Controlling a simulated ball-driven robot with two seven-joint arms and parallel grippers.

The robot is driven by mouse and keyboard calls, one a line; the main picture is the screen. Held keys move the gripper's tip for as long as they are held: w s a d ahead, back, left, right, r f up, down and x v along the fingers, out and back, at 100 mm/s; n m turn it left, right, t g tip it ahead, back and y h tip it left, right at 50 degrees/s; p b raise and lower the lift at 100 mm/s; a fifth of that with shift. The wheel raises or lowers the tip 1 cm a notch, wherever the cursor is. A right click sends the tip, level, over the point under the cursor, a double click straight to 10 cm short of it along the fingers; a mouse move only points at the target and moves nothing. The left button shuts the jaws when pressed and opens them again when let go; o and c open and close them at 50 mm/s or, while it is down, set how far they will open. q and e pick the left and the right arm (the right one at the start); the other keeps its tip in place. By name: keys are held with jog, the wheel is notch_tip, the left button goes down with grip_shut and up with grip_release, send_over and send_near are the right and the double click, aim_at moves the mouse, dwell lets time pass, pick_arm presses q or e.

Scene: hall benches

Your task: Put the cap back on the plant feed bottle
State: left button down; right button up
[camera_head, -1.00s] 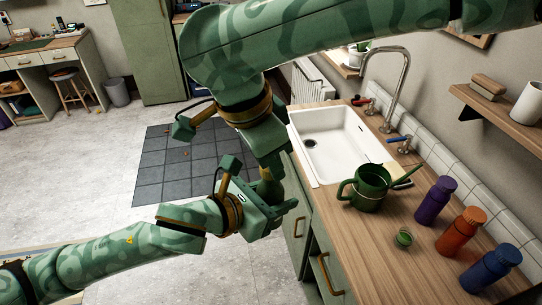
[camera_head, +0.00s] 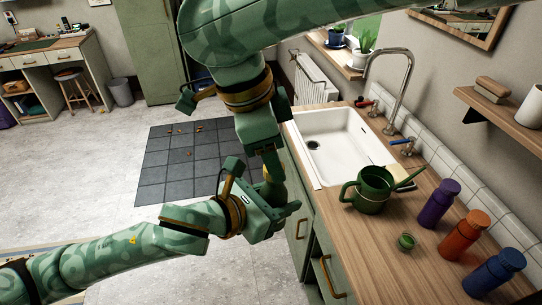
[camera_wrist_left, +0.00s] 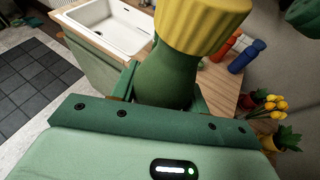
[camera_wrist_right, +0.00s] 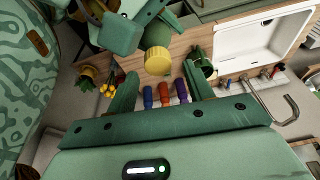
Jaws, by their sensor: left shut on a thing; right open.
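My left gripper (camera_head: 277,206) is shut on the green plant feed bottle (camera_wrist_left: 168,78). A ribbed yellow cap (camera_wrist_left: 203,24) sits at the bottle's narrow end; whether it is fully seated I cannot tell. In the right wrist view the bottle (camera_wrist_right: 155,34) and the yellow cap (camera_wrist_right: 158,62) show just beyond my open right gripper (camera_wrist_right: 160,78), with the cap's flat face toward it. In the head view my right gripper (camera_head: 266,150) is just above the bottle (camera_head: 273,188), which is partly hidden. Any contact between the right fingers and cap is unclear.
The counter holds a green watering can (camera_head: 372,188), a small round green item (camera_head: 406,241), and purple (camera_head: 439,204), orange (camera_head: 465,235) and blue (camera_head: 494,271) bottles. A white sink (camera_head: 345,150) with a tall tap lies behind. Both grippers are over the floor, left of the counter.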

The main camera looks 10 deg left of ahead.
jog(key=shift+s+r, duration=0.1)
jog(key=shift+r, duration=1.4)
